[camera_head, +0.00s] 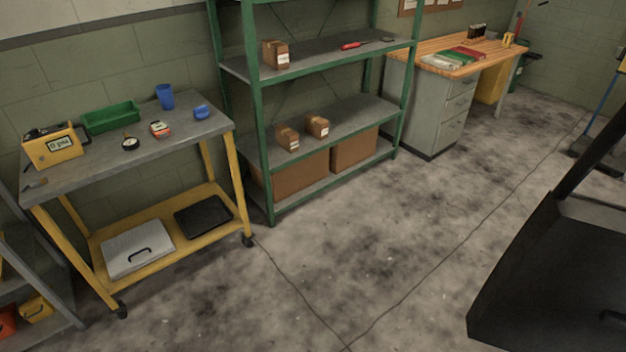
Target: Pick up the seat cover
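I cannot pick out a seat cover for certain in the head view. On the yellow lower shelf of the cart (165,251) lie a pale ribbed flat item (122,243) with a dark handle-like loop and a black flat tray-like item (203,216). The two lie side by side, apart from each other. My gripper is not in view.
The cart's grey top (95,172) holds a yellow gauge box (52,150), green bin (111,117) and blue cup (165,96). A green-framed shelf (345,125) and wooden-topped desk (430,47) stand behind. A large dark object (545,275) fills the right. Middle floor is clear.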

